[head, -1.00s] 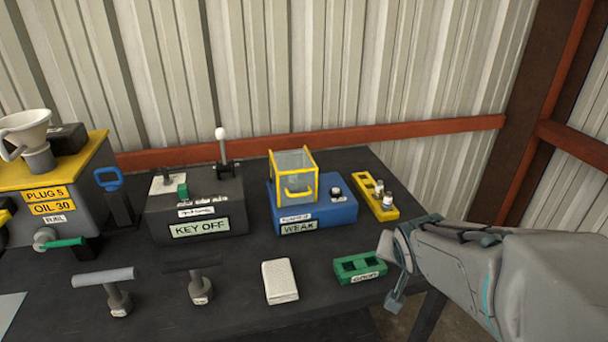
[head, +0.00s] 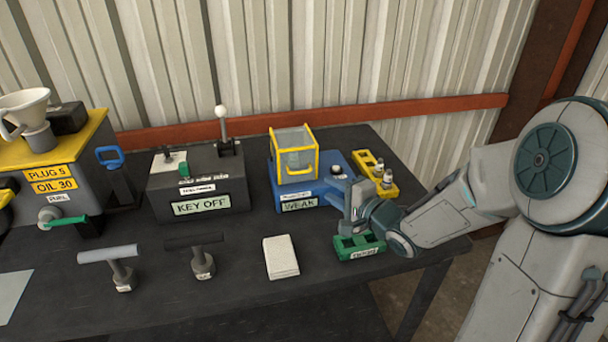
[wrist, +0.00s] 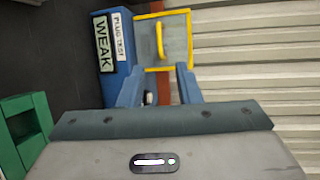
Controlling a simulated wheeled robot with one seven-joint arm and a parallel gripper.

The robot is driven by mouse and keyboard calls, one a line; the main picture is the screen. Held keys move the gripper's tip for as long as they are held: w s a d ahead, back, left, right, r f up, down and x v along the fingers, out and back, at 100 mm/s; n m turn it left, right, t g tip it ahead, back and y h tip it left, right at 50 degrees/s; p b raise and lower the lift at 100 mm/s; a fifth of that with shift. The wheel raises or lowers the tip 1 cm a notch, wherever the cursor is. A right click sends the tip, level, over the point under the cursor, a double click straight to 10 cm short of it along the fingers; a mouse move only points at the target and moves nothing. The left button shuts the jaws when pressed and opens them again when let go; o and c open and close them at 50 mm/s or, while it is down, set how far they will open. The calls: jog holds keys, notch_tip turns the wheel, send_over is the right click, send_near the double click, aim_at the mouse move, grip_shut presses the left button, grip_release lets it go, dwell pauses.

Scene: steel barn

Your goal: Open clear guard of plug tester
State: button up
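The plug tester (head: 325,203) is a blue box with a WEAK label on its front, standing at the back right of the bench. Its clear guard (head: 293,143) has a yellow frame and sits down over the left part of the tester. A yellow handle (head: 299,169) is on the guard's front. In the wrist view the guard (wrist: 176,38) and its handle (wrist: 159,40) lie ahead of my fingers. My gripper (wrist: 160,78) is open and empty, its two blue fingers apart. In the head view my gripper (head: 346,190) is by the tester's right front, right of the handle and apart from it.
A green holder (head: 360,248) is below my gripper, and a yellow plug rack (head: 375,176) stands right of the tester. A KEY OFF box (head: 197,195) stands to the left. A white pad (head: 281,257) lies in front. The corrugated wall is close behind.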

aim_at(302, 173)
jog(key=x, duration=1.2)
jog(key=shift+b, duration=0.3)
grip_shut()
